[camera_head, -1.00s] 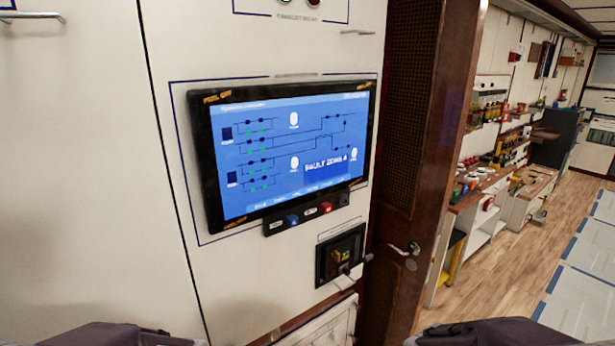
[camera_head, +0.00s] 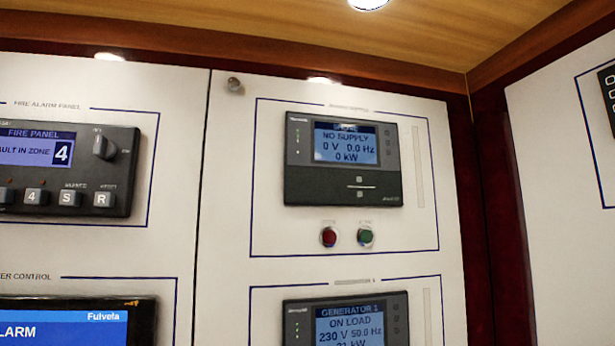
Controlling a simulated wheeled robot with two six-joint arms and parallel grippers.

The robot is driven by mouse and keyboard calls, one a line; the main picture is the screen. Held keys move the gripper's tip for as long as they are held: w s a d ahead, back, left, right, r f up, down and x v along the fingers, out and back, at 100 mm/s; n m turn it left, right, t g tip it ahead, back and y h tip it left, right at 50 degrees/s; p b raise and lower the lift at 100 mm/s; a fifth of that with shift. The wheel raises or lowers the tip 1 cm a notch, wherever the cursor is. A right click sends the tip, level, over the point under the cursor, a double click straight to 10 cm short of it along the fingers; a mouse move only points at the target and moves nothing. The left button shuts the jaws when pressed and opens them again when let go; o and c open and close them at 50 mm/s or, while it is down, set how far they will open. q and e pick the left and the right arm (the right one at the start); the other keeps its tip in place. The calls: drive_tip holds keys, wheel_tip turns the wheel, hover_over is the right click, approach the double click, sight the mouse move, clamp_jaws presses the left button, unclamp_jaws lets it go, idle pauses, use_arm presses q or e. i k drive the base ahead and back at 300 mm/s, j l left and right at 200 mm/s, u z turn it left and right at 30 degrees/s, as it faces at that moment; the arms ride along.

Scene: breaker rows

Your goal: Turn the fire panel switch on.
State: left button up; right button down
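The fire panel (camera_head: 67,166) is a dark unit on the white wall at the left of the head view, cut off by the left edge. Its blue display reads "FIRE PANEL", "FAULT IN ZONE" and 4. Its rotary switch (camera_head: 105,146) is a dark knob to the right of the display. The small position labels beside the knob are too blurred to read with certainty. A row of grey buttons, with 4, S and R, lies below. Neither of my grippers is in the view.
Right of the fire panel is a "NO SUPPLY" unit (camera_head: 343,160) with a red button (camera_head: 328,237) and a green button (camera_head: 366,237) below. A "GENERATOR 1" unit (camera_head: 348,322) and an alarm screen (camera_head: 75,322) are lower. A wooden ceiling (camera_head: 300,25) runs above.

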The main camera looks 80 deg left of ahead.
sight(102, 148)
drive_tip(key=u, duration=4.3)
